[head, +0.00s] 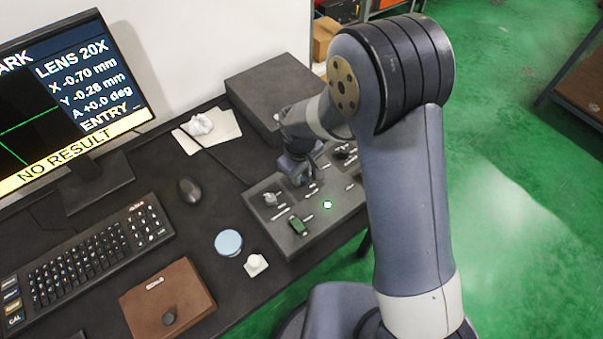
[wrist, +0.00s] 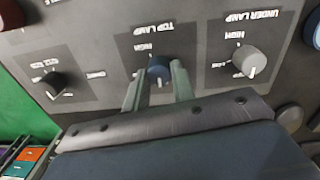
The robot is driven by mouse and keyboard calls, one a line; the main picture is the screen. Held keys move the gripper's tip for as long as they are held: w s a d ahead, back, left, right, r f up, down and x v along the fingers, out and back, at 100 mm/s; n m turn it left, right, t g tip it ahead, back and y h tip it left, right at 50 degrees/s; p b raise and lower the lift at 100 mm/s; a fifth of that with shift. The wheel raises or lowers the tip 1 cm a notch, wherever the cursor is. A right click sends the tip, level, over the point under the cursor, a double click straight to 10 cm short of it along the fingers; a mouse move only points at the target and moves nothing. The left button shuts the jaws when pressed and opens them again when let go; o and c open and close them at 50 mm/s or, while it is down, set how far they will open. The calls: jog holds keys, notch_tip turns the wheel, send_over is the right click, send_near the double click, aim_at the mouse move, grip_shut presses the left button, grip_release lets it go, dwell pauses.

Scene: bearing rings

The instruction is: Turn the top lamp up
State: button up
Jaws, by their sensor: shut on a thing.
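The top lamp knob (wrist: 158,66) is a small blue round knob under the upside-down "TOP LAMP" label in the wrist view. Its pale mark points down in the picture, and a "HIGH" label is at its upper left. My gripper (wrist: 157,80) is shut on this knob, one finger at each side. In the head view my gripper (head: 299,175) reaches down to the control box (head: 335,221), hiding the knob there.
The under lamp knob (wrist: 247,61), grey-white, stands to the right in the wrist view, and a black knob (wrist: 57,82) to the left. The monitor (head: 75,90) reads "NO RESULT".

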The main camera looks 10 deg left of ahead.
aim_at(302, 176)
jog(key=m+b, duration=0.2)
jog(key=m, duration=0.2)
jog(key=shift+m, duration=0.4)
jog(key=m+b, duration=0.1)
jog(key=m, duration=0.4)
jog(key=shift+w, duration=0.1)
jog(key=m+b, duration=0.1)
jog(key=m, duration=0.3)
jog(key=shift+m, duration=0.4)
jog(key=shift+d+m+g+b, duration=0.1)
jog(key=shift+m+g+b, duration=0.2)
jog(key=shift+m, duration=2.3)
jog(key=o, duration=1)
notch_tip(302, 176, up, 11)
jog(key=shift+w+f, duration=0.1)
